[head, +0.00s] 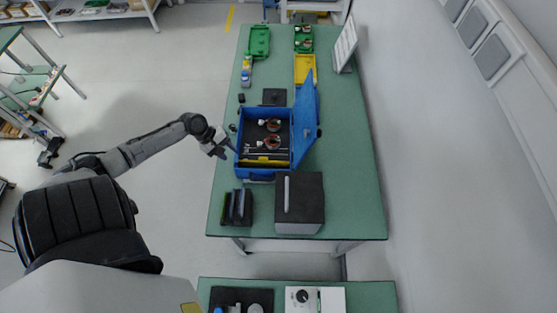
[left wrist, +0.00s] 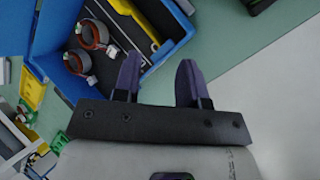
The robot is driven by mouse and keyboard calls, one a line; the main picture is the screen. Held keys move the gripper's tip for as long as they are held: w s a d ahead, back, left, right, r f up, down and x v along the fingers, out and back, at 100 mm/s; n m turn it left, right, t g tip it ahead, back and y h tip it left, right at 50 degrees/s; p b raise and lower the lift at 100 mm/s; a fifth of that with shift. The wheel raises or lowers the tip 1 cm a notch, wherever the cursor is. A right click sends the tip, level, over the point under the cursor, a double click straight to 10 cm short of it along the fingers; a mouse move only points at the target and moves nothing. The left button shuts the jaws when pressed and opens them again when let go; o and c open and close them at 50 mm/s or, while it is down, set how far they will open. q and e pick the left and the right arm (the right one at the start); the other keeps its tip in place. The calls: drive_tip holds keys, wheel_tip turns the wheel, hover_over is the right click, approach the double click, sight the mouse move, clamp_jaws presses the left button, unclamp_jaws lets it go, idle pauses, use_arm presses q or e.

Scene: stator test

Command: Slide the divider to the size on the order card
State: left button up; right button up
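A blue case (head: 240,131) stands on the green table with its lid (head: 305,112) open to the right. Two copper-wound stators (head: 272,142) lie on its dark floor. A thin pale bar (head: 264,153), perhaps the divider, crosses the case near its front, with a yellow strip (head: 264,161) beyond it. My left gripper (head: 228,152) is just left of the case, outside its wall. In the left wrist view, its two dark fingers (left wrist: 157,78) are apart with nothing between them, and the case (left wrist: 48,42) is beside them. No order card is readable. My right gripper is not visible.
A dark block (head: 308,205) and a small dark rack (head: 236,207) stand in front of the case. Green and yellow trays (head: 305,69) and a white upright board (head: 346,45) are at the back. The table's right side (head: 350,160) is clear.

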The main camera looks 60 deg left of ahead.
sight(263, 158)
use_arm(q)
drive_tip(key=n, duration=0.2)
drive_tip(key=w+n+t, duration=0.1)
drive_tip(key=n, duration=0.1)
drive_tip(key=w+r+n, duration=0.1)
drive_tip(key=n, duration=0.1)
drive_tip(key=shift+w+d+t+h, duration=0.2)
drive_tip(key=shift+d+t+h, duration=0.05)
drive_tip(key=shift+t+h, duration=0.15)
drive_tip(key=n, duration=0.3)
drive_tip(key=shift+w+a+r+n+t, duration=0.2)
drive_tip(key=shift+w+r+n+t, duration=0.1)
drive_tip(key=shift+w+t, duration=0.1)
drive_tip(key=shift+n, duration=0.8)
drive_tip(key=shift+w+f, duration=0.1)
drive_tip(key=shift+n, duration=0.3)
drive_tip(key=b+x, duration=0.1)
drive_tip(key=x, duration=1)
drive_tip(key=shift+w+d+f, duration=0.1)
drive_tip(key=shift+w+f, duration=0.1)
drive_tip(key=shift+f, duration=0.1)
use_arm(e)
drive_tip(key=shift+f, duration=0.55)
use_arm(q)
drive_tip(key=shift+x, duration=0.95)
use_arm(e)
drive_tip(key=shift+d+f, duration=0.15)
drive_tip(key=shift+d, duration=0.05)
use_arm(q)
drive_tip(key=shift+c, duration=0.4)
